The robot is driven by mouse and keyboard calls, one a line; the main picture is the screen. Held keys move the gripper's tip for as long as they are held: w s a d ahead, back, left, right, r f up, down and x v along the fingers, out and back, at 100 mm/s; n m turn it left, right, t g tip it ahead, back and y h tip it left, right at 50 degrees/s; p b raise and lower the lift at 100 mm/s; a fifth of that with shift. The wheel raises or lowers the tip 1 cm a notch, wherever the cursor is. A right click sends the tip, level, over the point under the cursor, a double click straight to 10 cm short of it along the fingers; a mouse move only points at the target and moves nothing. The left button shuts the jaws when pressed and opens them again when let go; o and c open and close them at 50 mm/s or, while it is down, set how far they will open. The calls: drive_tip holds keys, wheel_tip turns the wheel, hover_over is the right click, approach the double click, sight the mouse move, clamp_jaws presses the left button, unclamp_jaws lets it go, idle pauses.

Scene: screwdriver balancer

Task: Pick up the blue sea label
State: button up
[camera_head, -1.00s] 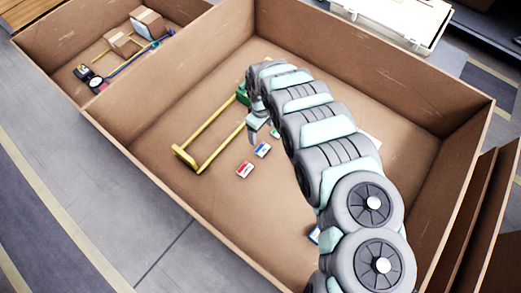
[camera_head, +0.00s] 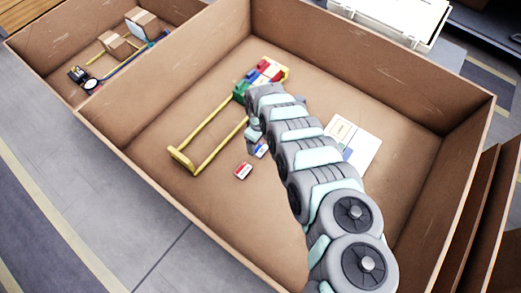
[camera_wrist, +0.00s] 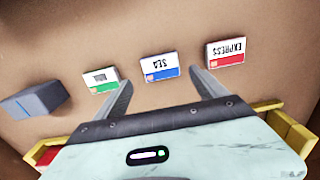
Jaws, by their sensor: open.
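The blue sea label (camera_wrist: 159,67) is a small white and blue block on the box floor, its "SEA" text upside down in the wrist view. My gripper (camera_wrist: 160,85) is open, with one finger to each side of the label and the label just beyond the fingertips. In the head view the blue label (camera_head: 261,151) shows in part beside my arm, and my gripper is mostly hidden there.
A red EXPRESS label (camera_wrist: 226,51) lies right of the sea label and a green label (camera_wrist: 101,80) lies left. A grey-blue block (camera_wrist: 32,100) is farther left. A yellow frame (camera_head: 182,158) and a white card (camera_head: 362,143) lie on the floor inside cardboard walls.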

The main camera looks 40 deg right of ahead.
sight(259, 149)
drive_tip(key=f, duration=0.2)
drive_tip(key=f+b, duration=0.1)
drive_tip(key=shift+s+a+f, duration=0.15)
drive_tip(key=shift+a+f, duration=0.05)
drive_tip(key=shift+f, duration=0.15)
drive_tip(key=shift+c, duration=0.4)
drive_tip(key=c, duration=1.6)
drive_tip(key=shift+o, duration=0.2)
drive_tip(key=shift+r, duration=0.15)
